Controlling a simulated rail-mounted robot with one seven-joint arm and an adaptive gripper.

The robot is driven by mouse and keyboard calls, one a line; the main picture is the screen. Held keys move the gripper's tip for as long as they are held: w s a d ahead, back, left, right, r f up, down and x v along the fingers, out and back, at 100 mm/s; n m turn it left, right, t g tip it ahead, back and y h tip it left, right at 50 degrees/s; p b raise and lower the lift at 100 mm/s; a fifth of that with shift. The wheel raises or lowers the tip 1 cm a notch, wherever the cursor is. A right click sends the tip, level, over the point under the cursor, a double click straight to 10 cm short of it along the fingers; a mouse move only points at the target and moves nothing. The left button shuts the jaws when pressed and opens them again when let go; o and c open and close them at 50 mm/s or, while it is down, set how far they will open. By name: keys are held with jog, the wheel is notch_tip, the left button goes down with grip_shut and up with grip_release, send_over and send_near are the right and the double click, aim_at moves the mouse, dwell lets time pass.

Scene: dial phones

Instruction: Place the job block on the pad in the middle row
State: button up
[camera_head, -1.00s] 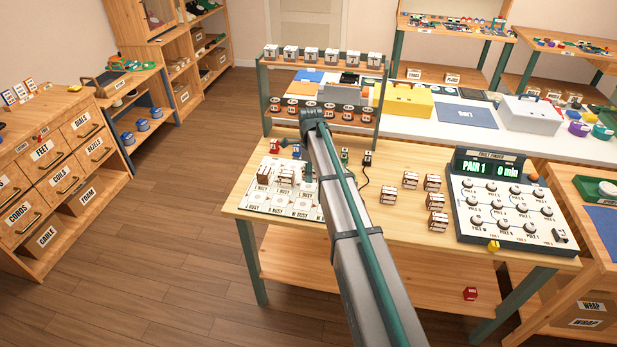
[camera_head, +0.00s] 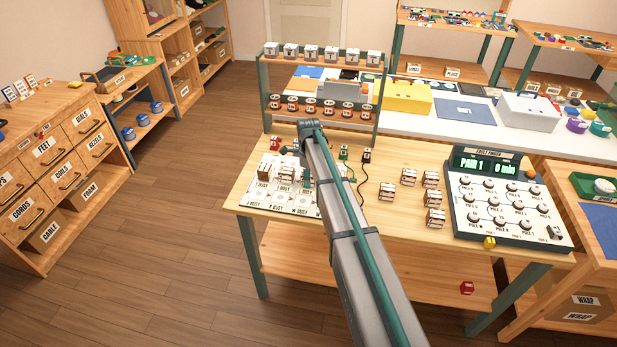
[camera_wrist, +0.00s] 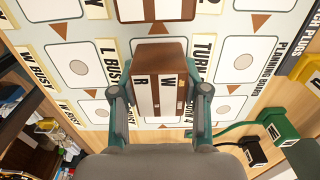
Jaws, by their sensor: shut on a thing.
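My gripper (camera_wrist: 159,92) is shut on a brown job block (camera_wrist: 160,52) with white labelled sides, in the wrist view. The block is above the planning board (camera_wrist: 215,14), a pale sheet with brown arrows and white pads with grey circles. One pad (camera_wrist: 245,60) shows right of the block and another (camera_wrist: 78,68) left of it. Whether the block touches the board I cannot tell. A second brown-and-white block (camera_wrist: 155,10) stands at the top edge of that view.
Several loose job blocks (camera_head: 409,177) stand mid-table, left of the fault finder console (camera_head: 510,205). A two-tier rack (camera_head: 378,110) stands behind the board. Green (camera_wrist: 283,128) and black (camera_wrist: 254,153) plugs with cords lie near the gripper's right.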

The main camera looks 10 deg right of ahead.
jog(key=o, duration=1.2)
jog(key=shift+c, duration=0.2)
notch_tip(320, 180, up, 12)
jog(key=b, duration=0.3)
jog(key=shift+b, duration=0.4)
jog(key=shift+r, duration=0.15)
